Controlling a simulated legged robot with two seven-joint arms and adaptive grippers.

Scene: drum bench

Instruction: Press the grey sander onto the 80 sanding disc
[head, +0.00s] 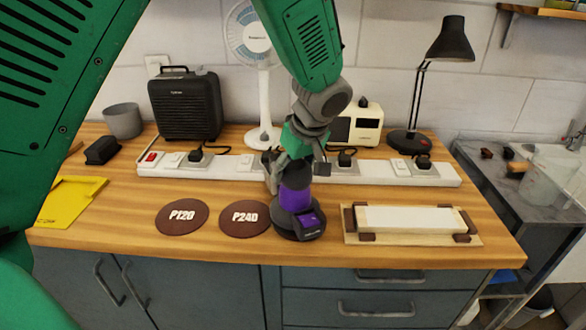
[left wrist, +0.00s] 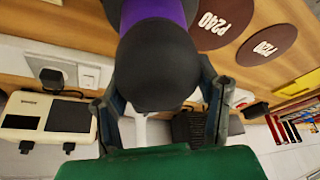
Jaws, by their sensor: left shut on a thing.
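A purple and dark grey sander (head: 296,198) stands upright near the bench's front edge, its round pad low at the bench top. My left gripper (head: 288,168) is shut on its upper part from above. In the left wrist view the sander's dark rounded top (left wrist: 157,65) sits between the fingers of the left gripper (left wrist: 160,100). A brown disc marked P240 (head: 245,230) lies just left of the sander, and one marked P120 (head: 182,229) lies further left. No disc marked 80 shows; whether one lies under the sander is hidden. My right gripper is not in view.
A white power strip (head: 225,172) with plugs runs behind the sander. A pale block in a wooden holder (head: 410,221) lies to the right. A yellow tray (head: 70,203) is at the left. A fan (head: 263,100), black heater (head: 185,105) and lamp (head: 420,90) stand at the back.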

